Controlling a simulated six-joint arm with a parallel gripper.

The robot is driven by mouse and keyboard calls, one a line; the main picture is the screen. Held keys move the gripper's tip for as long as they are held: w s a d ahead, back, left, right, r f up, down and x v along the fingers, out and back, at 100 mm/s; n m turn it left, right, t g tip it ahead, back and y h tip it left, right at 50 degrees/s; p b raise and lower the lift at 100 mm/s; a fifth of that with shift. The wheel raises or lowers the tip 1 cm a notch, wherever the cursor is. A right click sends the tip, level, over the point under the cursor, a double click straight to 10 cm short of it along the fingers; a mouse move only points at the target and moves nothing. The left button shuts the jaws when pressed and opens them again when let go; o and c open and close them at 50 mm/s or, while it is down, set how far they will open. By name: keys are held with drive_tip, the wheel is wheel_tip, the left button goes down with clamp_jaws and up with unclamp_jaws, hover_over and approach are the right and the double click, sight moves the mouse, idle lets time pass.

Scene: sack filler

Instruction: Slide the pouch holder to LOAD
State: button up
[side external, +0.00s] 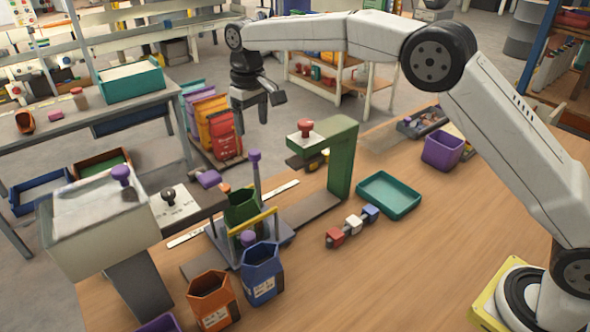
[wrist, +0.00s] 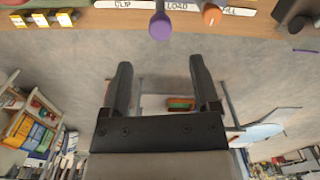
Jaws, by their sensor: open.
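The pouch holder (side external: 268,240) is a grey carriage on a rail, with a yellow bar and a tall post topped by a purple knob (side external: 254,155). A green pouch (side external: 242,208) stands upright in it. In the wrist view, a label strip reads CLIP, LOAD (wrist: 177,6) and FILL. A purple knob (wrist: 160,26) appears between CLIP and LOAD there, and an orange knob (wrist: 211,15) near FILL. My gripper (side external: 250,110) is open and empty, above and behind the holder, apart from it. In the wrist view its fingers (wrist: 160,62) are spread with nothing between.
The filler hopper (side external: 100,225) stands left of the holder, the green press (side external: 340,165) right. Orange (side external: 212,300) and blue (side external: 260,272) pouches stand in front. A teal tray (side external: 390,195), small blocks (side external: 352,224) and a purple bin (side external: 442,150) are to the right.

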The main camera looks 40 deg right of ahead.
sight(255, 151)
drive_tip(key=shift+f, duration=3.8)
clamp_jaws()
drive_tip(key=shift+r, duration=0.1)
